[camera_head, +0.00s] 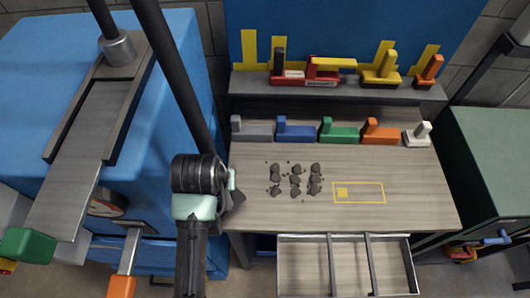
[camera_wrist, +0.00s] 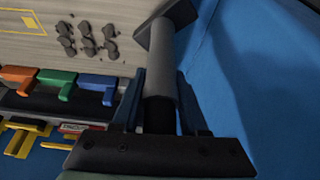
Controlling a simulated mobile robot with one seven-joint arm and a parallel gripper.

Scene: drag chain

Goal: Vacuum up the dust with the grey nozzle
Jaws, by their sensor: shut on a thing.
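Dark grey dust clumps (camera_head: 295,180) lie in a small cluster on the wood-grain bench top. They also show at the upper left of the wrist view (camera_wrist: 88,40). My gripper (camera_wrist: 158,112) is shut on the grey nozzle (camera_wrist: 162,70), a grey tube with a wider dark head pointing away from the fingers. In the head view my gripper (camera_head: 230,184) is at the bench's left edge, left of the dust and apart from it. The dark nozzle head (camera_head: 236,198) partly shows beside it; my wrist hides the rest.
Several coloured blocks, including a blue one (camera_head: 295,132) and a green one (camera_head: 338,134), stand along the bench's back edge. A shelf (camera_head: 350,90) with tools is behind. A yellow outline (camera_head: 372,199) lies right of the dust. An open drawer (camera_head: 300,268) juts out in front. A blue cabinet (camera_head: 30,85) stands left.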

